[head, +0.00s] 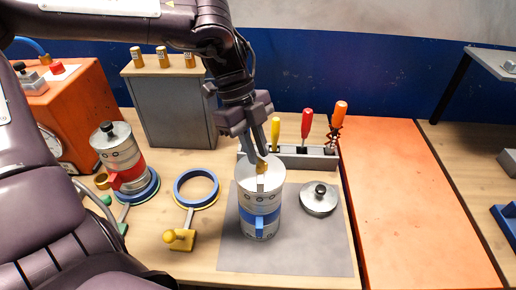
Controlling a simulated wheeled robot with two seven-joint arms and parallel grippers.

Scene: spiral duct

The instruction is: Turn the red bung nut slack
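I cannot make out a red bung nut for certain. A white canister with a red band (128,178) stands at the left on a blue ring, with a grey lid and black knob on it. A white canister with a blue band (259,222) stands upright on the grey mat, its lid off. My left gripper (262,152) points down over its open top. A small brass-coloured piece (261,166) shows at the fingertips, above the canister's mouth. I cannot tell whether the fingers grip it. My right gripper is out of view.
A grey lid (319,198) lies on the mat (315,250). An empty blue ring clamp (196,174) with a yellow handle is left of it. Behind, a rack (290,158) holds yellow, red and orange-handled tools. A grey cabinet (170,110) and orange box (75,110) stand back left. The orange panel at right is bare.

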